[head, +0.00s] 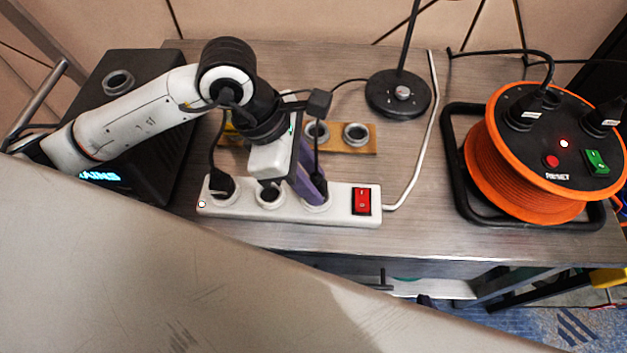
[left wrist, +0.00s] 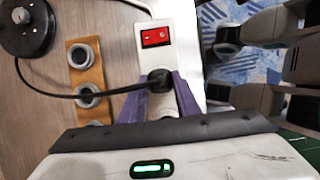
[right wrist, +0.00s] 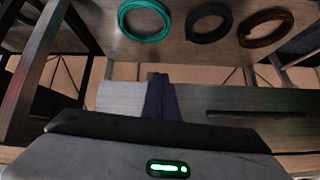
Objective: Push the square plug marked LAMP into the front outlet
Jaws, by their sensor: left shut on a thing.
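My left gripper (head: 311,190) reaches down to a white power strip (head: 340,216) at the outlet nearest its red switch (head: 362,201). In the left wrist view its purple fingers stand either side of a black plug (left wrist: 159,80) and are shut on it. The plug's cable leads to the lamp base (left wrist: 25,30). The plug sits over or in that outlet; how deep, and any marking, I cannot tell. The strip's middle outlet (head: 270,196) shows empty. Another black plug (head: 221,187) sits at the left outlet. My right gripper (right wrist: 160,97) shows in its wrist view, fingers together and empty.
The lamp (head: 398,94) stands behind the strip. A wooden bar with grey rings (head: 356,134) lies behind my gripper. An orange cable reel (head: 530,150) stands at the right, a black box (head: 130,75) at the left. Coils, one teal (right wrist: 145,20), show in the right wrist view.

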